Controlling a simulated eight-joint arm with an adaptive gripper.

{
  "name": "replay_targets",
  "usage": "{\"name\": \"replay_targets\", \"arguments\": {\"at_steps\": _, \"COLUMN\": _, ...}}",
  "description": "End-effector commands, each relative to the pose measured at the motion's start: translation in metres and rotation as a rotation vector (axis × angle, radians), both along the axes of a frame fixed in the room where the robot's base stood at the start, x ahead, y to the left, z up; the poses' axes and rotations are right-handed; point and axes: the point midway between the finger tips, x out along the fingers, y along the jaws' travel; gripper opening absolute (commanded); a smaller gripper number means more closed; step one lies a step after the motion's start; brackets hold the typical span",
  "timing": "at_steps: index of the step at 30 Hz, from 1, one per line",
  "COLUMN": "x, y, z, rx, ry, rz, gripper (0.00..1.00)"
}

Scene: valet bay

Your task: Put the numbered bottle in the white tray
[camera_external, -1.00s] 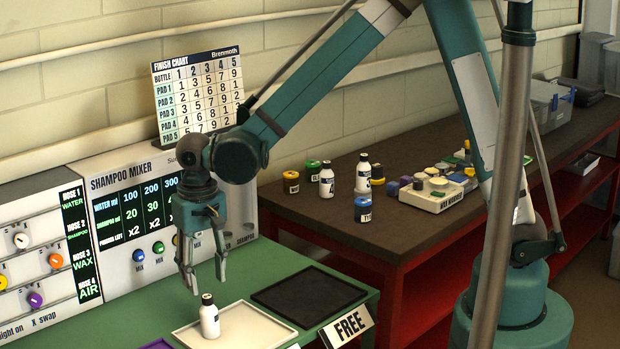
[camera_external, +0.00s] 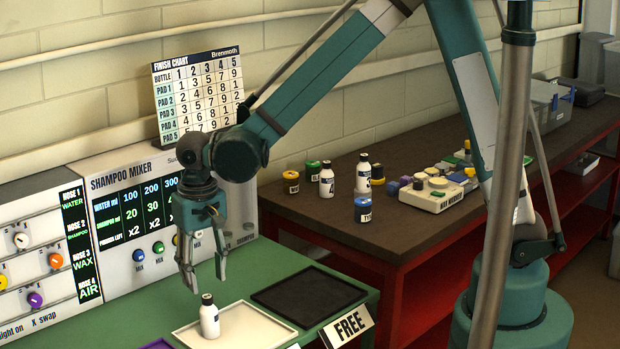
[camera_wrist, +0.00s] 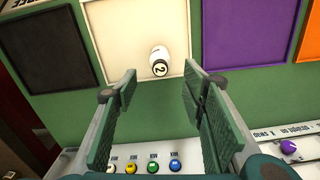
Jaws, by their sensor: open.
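A white bottle (camera_external: 209,317) with a dark cap stands upright in the white tray (camera_external: 262,334) on the green bench. In the wrist view the same bottle (camera_wrist: 161,58) shows a "2" on its top, and the white tray (camera_wrist: 115,68) lies around it. My gripper (camera_external: 204,287) is open and empty. It hangs above the bench, above and behind the bottle, apart from it. In the wrist view the open fingers (camera_wrist: 158,82) point toward the bottle, with green bench showing between them.
A black tray (camera_external: 308,298) with a FREE sign (camera_external: 346,327) lies right of the white tray; a purple tray (camera_wrist: 235,32) lies on its other side. The shampoo mixer panel (camera_external: 130,215) stands behind. Several bottles and jars, including a white bottle (camera_external: 326,182), stand on the brown bench (camera_external: 300,207).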

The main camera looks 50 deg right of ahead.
Motion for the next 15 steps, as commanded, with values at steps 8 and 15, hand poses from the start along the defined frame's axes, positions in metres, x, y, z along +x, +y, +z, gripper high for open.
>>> {"name": "replay_targets", "arguments": {"at_steps": 8, "x": 0.002, "y": -0.020, "z": 0.017, "rx": 0.012, "ry": -0.018, "rz": 0.004, "gripper": 0.42}}
{"name": "replay_targets", "arguments": {"at_steps": 15, "x": 0.005, "y": -0.062, "z": 0.050, "rx": 0.039, "ry": -0.065, "rz": 0.015, "gripper": 0.42}}
